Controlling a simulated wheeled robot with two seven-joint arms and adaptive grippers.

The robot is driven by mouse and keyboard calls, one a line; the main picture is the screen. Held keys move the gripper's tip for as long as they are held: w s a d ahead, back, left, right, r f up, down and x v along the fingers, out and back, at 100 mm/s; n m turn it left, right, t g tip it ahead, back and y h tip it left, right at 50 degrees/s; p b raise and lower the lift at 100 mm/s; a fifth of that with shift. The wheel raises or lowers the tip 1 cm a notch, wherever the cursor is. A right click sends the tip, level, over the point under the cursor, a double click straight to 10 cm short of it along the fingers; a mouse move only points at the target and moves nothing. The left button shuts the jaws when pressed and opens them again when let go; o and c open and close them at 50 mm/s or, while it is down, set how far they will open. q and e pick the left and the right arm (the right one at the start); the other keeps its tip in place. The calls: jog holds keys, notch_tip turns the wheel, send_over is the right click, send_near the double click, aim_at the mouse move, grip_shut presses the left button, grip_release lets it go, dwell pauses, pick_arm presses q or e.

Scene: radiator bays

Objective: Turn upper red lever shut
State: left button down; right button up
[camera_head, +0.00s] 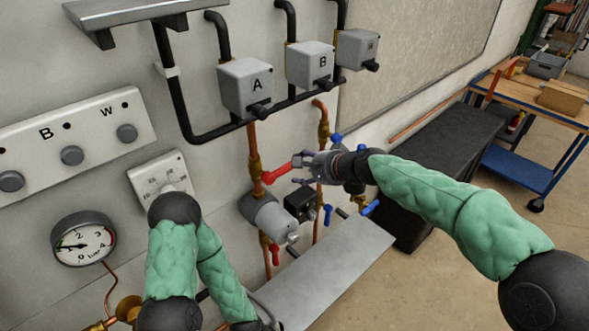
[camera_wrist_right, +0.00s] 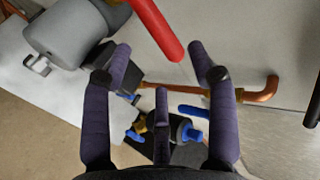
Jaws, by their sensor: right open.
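The upper red lever (camera_head: 276,174) sits on a brass valve on the copper pipe below box A. It points to the right, slightly upward, away from the pipe. My right gripper (camera_head: 303,170) is open at the lever's free end. In the right wrist view, the lever (camera_wrist_right: 157,28) comes in from the top, and its rounded tip lies between the fingertips of my open gripper (camera_wrist_right: 157,55). I cannot tell whether the fingers touch it. My left arm shows at the lower left, but its gripper is out of view.
A lower red lever (camera_head: 275,254) hangs under the grey pump (camera_head: 267,217). Blue levers (camera_head: 328,213) and a black box (camera_head: 300,204) are close to the right gripper. A grey shelf (camera_head: 330,272) lies below. A gauge (camera_head: 83,240) is on the left wall.

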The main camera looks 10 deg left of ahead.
jog(key=shift+v, duration=2.3)
jog(key=s+d+f+g+h, duration=0.1)
jog(key=s+d+f, duration=0.15)
jog(key=f, duration=0.75)
jog(key=s+d+f+n+g+h, duration=0.15)
jog(key=d+f, duration=0.25)
jog(key=f, duration=0.7)
jog(key=s+d+f+h, duration=0.15)
jog(key=d+f, duration=0.25)
jog(key=f, duration=0.6)
jog(key=s+d+f+n+g, duration=0.2)
jog(key=s+f, duration=0.7)
jog(key=s, duration=0.3)
jog(key=s+d+f+n+g+h, duration=0.1)
jog(key=s+d+f+g, duration=0.1)
jog(key=s+f, duration=0.8)
jog(key=shift+s+d+n+b, duration=0.3)
jog(key=shift+s+n+b, duration=0.1)
jog(key=shift+s, duration=0.85)
